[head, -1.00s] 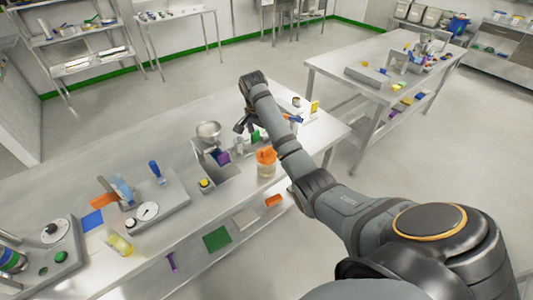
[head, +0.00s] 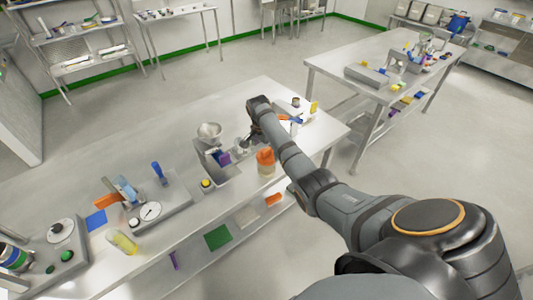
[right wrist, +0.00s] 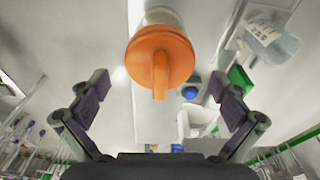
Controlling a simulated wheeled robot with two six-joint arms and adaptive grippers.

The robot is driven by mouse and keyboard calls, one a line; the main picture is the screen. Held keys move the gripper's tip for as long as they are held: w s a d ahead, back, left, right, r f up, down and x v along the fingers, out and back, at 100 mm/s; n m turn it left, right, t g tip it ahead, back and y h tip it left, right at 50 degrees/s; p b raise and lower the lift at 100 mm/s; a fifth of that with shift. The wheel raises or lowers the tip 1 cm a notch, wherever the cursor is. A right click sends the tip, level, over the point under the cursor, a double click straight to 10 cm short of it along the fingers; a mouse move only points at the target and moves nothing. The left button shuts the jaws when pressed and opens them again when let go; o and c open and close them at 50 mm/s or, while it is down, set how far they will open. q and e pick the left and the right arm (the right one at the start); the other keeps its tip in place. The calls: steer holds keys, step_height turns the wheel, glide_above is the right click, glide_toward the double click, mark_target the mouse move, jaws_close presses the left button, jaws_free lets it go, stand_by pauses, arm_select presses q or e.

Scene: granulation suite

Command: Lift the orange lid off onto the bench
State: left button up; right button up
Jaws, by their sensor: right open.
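The orange lid (head: 265,155) sits on a pale, see-through jar (head: 266,170) near the front edge of the bench (head: 130,185). In the right wrist view the lid (right wrist: 160,57) shows its round top and raised grip, with part of the jar (right wrist: 162,17) beyond it. My right gripper (right wrist: 160,85) is open and empty, its fingers spread to either side of the lid's grip, touching nothing that I can see. In the head view my right gripper (head: 254,133) is partly hidden by its own arm, just behind the lid. My left gripper is not in view.
A dial device (head: 148,211) stands further left. The back of the bench is mostly clear.

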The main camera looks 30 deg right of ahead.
mark_target(272, 160)
steer(key=shift+d+f, duration=0.1)
steer(key=shift+f, duration=0.35)
steer(key=c, duration=1.1)
step_height(272, 160, up, 3)
steer(key=shift+w+f, duration=0.1)
steer(key=shift+f, duration=0.1)
steer(key=s+r, duration=0.2)
steer(key=s+r+b, duration=0.1)
steer(key=r, duration=0.1)
steer(key=shift+s+r, duration=0.3)
steer(key=shift+s, duration=0.05)
steer(key=s+r+p, duration=0.6)
steer(key=s+p, duration=0.1)
steer(key=s, duration=0.3)
steer(key=shift+s+p, duration=0.25)
steer(key=shift+p, duration=0.1)
